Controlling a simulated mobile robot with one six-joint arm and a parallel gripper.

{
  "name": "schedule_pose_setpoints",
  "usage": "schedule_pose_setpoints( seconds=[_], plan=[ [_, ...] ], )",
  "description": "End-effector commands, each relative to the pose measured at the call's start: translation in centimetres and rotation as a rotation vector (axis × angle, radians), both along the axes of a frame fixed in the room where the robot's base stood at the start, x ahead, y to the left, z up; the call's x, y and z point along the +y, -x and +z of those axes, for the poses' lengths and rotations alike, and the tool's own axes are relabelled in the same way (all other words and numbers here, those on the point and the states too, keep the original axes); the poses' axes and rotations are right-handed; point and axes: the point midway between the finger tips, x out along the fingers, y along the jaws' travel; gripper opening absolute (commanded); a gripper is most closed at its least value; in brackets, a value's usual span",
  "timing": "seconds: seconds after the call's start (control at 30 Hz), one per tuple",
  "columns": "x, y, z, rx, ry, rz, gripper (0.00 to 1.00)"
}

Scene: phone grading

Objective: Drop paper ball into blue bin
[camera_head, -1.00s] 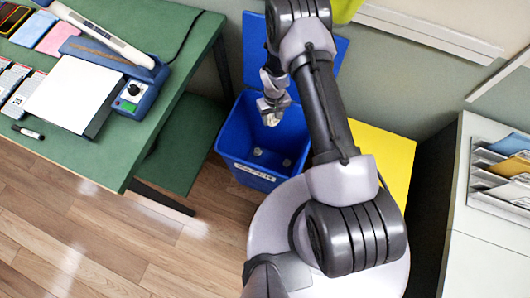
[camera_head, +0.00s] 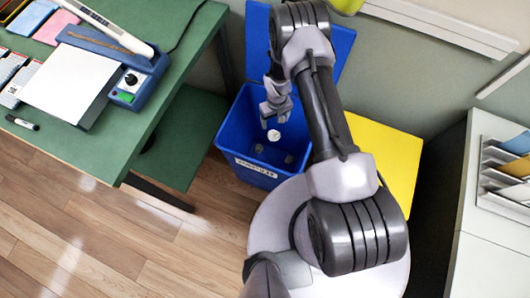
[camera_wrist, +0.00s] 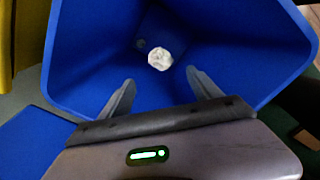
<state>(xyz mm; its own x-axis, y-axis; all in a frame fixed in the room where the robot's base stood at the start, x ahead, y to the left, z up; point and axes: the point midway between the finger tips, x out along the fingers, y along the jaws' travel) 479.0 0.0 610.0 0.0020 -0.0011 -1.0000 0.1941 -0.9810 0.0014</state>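A white crumpled paper ball (camera_head: 273,135) is in the air just below my gripper (camera_head: 276,112), over the opening of the blue bin (camera_head: 235,140). In the wrist view the paper ball (camera_wrist: 160,57) shows beyond my gripper's fingers (camera_wrist: 160,78), inside the outline of the bin walls (camera_wrist: 95,50). The two fingers are spread apart and nothing is between them. The bin's blue lid stands open behind it. A small pale lump (camera_head: 289,158) and another (camera_head: 258,148) lie dimly inside the bin.
A yellow bin (camera_head: 385,160) stands right of the blue one, partly behind my arm. A green table (camera_head: 140,145) with a device and papers is at left. A white cabinet (camera_head: 485,230) with a file rack is at right.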

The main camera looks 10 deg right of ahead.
Motion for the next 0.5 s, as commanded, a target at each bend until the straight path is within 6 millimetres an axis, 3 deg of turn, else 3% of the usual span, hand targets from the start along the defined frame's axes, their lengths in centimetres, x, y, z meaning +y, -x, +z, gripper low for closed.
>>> schedule_pose_setpoints(
  seconds=[0.27,0.37,0.5],
  plan=[
    [0.0,0.0,0.3,0.0,0.0,0.0,0.73],
    [0.0,0.0,2.0,-0.001,0.0,0.0,0.73],
    [0.0,-0.1,6.5,-0.003,0.0,0.0,0.73]
  ],
)
